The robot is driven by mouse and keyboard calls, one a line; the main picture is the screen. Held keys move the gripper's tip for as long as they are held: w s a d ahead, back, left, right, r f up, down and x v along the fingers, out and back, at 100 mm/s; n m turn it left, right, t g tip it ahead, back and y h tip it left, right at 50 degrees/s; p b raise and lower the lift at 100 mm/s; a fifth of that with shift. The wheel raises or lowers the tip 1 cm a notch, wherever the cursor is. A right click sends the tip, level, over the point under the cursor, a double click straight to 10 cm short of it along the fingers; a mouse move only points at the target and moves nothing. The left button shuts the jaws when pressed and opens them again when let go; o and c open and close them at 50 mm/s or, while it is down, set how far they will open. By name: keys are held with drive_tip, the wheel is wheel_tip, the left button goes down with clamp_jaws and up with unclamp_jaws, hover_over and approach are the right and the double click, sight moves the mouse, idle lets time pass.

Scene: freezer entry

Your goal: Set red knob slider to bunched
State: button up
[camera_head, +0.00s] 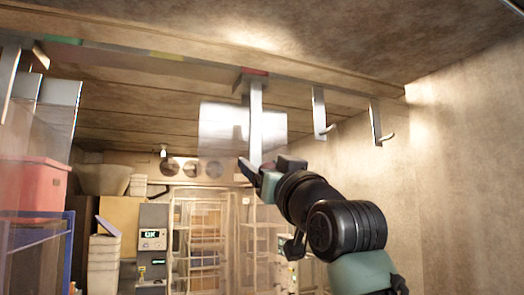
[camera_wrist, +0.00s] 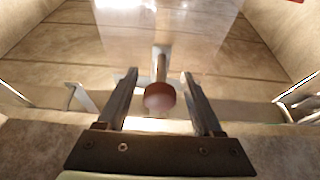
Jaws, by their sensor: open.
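The red knob (camera_wrist: 160,97) is a round reddish-brown end on a short metal rod in the wrist view. My gripper (camera_wrist: 160,75) is open, with one finger on each side of the knob and a visible gap on both sides. In the head view my gripper (camera_head: 270,165) is at the lower end of a pale hanging bar (camera_head: 256,115); it hides the knob there. The bar hangs from an overhead rail (camera_head: 205,66), just under a red mark (camera_head: 254,72). A translucent curtain panel (camera_head: 222,125) hangs behind the bar.
The rail also carries a yellow mark (camera_head: 166,55) and a green mark (camera_head: 62,40) to the left. Two metal hooks (camera_head: 319,112) (camera_head: 376,122) hang right of the bar. A red crate (camera_head: 32,188) and shelving stand left. The right wall is bare.

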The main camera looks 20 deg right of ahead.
drive_tip(key=shift+w+r, duration=0.15)
drive_tip(key=shift+w, duration=0.15)
clamp_jaws()
idle(0.3)
idle(1.1)
